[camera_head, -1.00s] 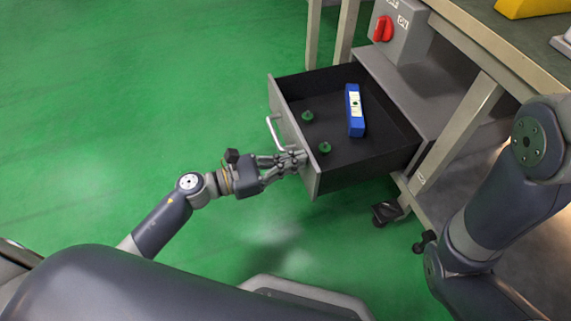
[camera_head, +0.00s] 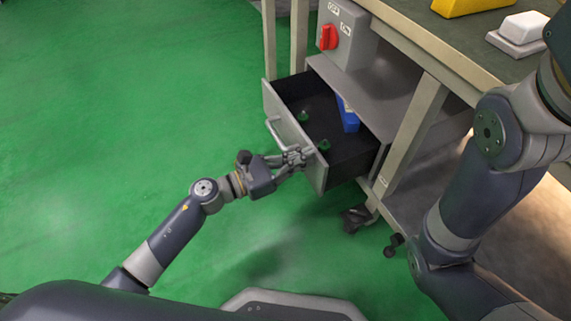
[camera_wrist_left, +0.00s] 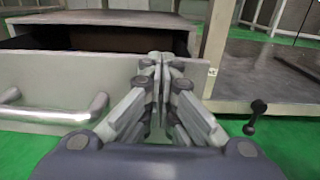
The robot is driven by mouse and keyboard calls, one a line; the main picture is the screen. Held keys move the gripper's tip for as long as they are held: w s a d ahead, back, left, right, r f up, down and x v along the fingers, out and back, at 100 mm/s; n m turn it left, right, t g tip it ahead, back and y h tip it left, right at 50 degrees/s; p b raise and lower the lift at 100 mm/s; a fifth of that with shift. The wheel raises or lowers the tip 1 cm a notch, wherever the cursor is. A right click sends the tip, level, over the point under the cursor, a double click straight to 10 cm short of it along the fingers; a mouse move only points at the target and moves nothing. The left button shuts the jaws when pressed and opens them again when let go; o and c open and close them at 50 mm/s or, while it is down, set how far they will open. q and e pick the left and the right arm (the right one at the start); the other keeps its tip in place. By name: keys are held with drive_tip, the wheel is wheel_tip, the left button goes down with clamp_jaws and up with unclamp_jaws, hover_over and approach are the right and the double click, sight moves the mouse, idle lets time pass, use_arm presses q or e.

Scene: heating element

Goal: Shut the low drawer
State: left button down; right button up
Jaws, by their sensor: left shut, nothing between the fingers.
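The low drawer (camera_head: 322,171) is partly open, sticking out from the cabinet under the workbench. Its grey front has a light bar handle (camera_head: 275,132). Inside lie a blue box (camera_head: 348,119), partly under the cabinet top, and two small green pieces (camera_head: 323,145). My left gripper (camera_head: 303,155) is shut and empty, its fingertips at the drawer front, right of the handle. In the left wrist view, the shut fingertips (camera_wrist_left: 160,58) are against or very near the drawer front (camera_wrist_left: 70,78), with the handle (camera_wrist_left: 55,112) to their left. My right gripper is out of view; only my right arm shows.
A grey switch box with a red knob (camera_head: 328,37) stands above the drawer. The workbench leg (camera_head: 412,130) is right of the drawer, with a caster (camera_head: 358,218) below. A yellow object (camera_head: 470,6) and a white block (camera_head: 523,27) lie on the bench. The green floor at left is clear.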

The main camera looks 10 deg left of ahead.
use_arm(q)
drive_tip(key=b+x, duration=0.1)
drive_tip(key=x, duration=1)
drive_tip(key=shift+w, duration=0.1)
